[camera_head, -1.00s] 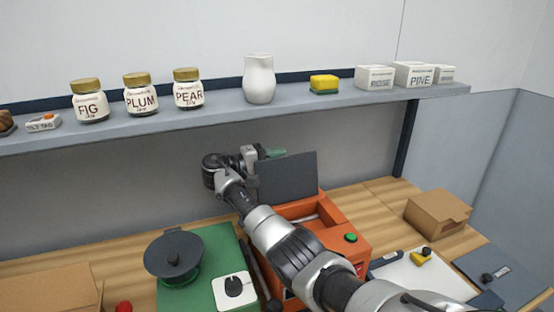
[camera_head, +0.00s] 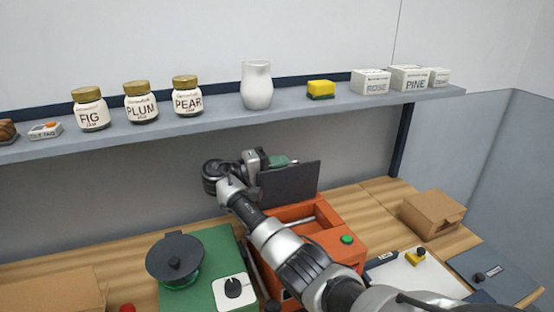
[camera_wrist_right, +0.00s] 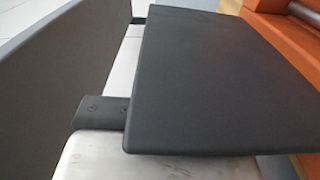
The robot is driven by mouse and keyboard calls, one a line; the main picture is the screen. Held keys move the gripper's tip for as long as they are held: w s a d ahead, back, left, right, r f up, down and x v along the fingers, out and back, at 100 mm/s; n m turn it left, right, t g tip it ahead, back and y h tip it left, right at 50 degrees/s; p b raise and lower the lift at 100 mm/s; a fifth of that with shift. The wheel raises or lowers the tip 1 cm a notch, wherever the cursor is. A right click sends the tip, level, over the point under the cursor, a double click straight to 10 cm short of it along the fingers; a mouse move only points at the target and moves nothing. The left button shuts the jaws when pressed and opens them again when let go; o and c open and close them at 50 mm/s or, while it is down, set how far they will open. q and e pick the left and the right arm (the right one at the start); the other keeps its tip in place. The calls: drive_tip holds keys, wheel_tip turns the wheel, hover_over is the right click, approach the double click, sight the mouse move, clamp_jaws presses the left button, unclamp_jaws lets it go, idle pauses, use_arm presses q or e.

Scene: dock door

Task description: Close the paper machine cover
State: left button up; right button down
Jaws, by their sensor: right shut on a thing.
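The paper machine (camera_head: 340,255) is an orange box with a green button on the bench. Its dark grey cover (camera_head: 288,182) stands raised at the machine's back, showing a broad flat face. My right gripper (camera_head: 262,163) is at the cover's upper left edge, shut on it; the cover partly hides it. In the right wrist view the cover (camera_wrist_right: 220,80) fills the middle and right. A bit of the orange machine (camera_wrist_right: 290,25) shows at top right. My left gripper is not in view.
A shelf (camera_head: 220,122) with jars, a white pitcher and boxes runs above the bench. A green machine (camera_head: 215,255) stands left of the paper machine. A cardboard box (camera_head: 432,213) and a white board (camera_head: 405,275) are at right.

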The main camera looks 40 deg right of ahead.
drive_tip(key=shift+s+f, duration=0.1)
drive_tip(key=c, duration=1.2)
unclamp_jaws()
drive_tip(key=shift+a, duration=0.1)
drive_tip(key=b+v, duration=0.4)
drive_tip(key=v, duration=0.6)
drive_tip(key=shift+a, duration=0.4)
